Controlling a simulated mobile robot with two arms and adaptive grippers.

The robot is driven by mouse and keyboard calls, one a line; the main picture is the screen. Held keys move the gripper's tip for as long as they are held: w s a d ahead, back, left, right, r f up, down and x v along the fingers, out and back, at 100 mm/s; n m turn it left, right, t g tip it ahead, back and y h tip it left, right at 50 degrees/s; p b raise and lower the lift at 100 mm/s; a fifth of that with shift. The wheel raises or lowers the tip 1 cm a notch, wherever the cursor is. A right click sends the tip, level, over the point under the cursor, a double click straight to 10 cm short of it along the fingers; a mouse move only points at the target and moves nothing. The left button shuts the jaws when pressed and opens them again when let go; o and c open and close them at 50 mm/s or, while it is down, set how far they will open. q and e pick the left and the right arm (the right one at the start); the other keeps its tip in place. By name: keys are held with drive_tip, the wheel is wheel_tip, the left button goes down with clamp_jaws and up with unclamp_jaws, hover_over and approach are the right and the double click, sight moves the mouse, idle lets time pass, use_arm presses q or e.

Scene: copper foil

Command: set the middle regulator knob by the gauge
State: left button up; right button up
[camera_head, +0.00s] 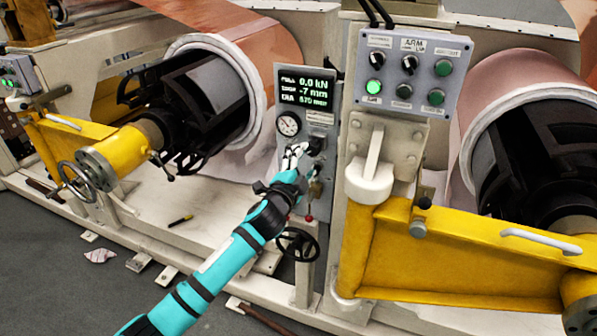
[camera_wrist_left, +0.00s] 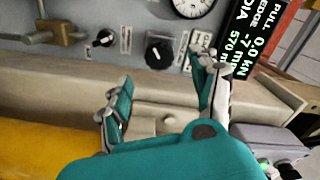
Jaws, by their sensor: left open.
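The black regulator knob (camera_head: 316,145) sits on a grey panel below the round white gauge (camera_head: 288,124). In the left wrist view the knob (camera_wrist_left: 159,52) is large, with a pale pointer mark, and the gauge (camera_wrist_left: 192,5) is cut off by the top edge; I cannot read its needle. My left gripper (camera_head: 296,150) is in front of the panel, just left of the knob in the head view. In the wrist view its fingers (camera_wrist_left: 162,72) are spread and empty, with the knob showing beyond the gap. Contact is not visible. My right gripper is out of view.
A smaller black knob (camera_wrist_left: 104,38) and a brass fitting (camera_wrist_left: 62,33) share the panel. The lit display (camera_head: 305,88) is above the gauge. A black handwheel (camera_head: 297,244) stands below. A switch box (camera_head: 408,70) and yellow arm (camera_head: 450,260) are to the right.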

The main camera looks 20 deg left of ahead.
use_arm(q)
drive_tip(key=s, duration=0.4)
drive_tip(key=shift+s, duration=0.15)
drive_tip(key=s+a+f+n+g, duration=0.1)
drive_tip(key=s+f+n+g, duration=0.1)
drive_tip(key=f, duration=1)
drive_tip(key=s+a+f+n+g, duration=0.1)
drive_tip(key=s+a+f+g, duration=0.15)
drive_tip(key=f, duration=0.95)
drive_tip(key=s+f+n+g+y, duration=0.1)
drive_tip(key=s+f+g, duration=0.1)
drive_tip(key=s+f, duration=0.65)
drive_tip(key=s+f+n+g, duration=0.25)
drive_tip(key=s+f, duration=0.35)
drive_tip(key=f, duration=0.6)
drive_tip(key=s+d+f+n+g, duration=0.1)
drive_tip(key=s+f, duration=0.5)
drive_tip(key=s, duration=0.7)
drive_tip(key=s+f+n+g, duration=0.1)
drive_tip(key=s+f+g, duration=0.3)
drive_tip(key=s, duration=0.9)
drive_tip(key=s+d+f+n+g, duration=0.1)
drive_tip(key=s+f+n+g, duration=0.1)
drive_tip(key=s+f, duration=0.7)
drive_tip(key=s+g, duration=0.1)
drive_tip(key=s, duration=0.3)
drive_tip(key=shift+d, duration=0.3)
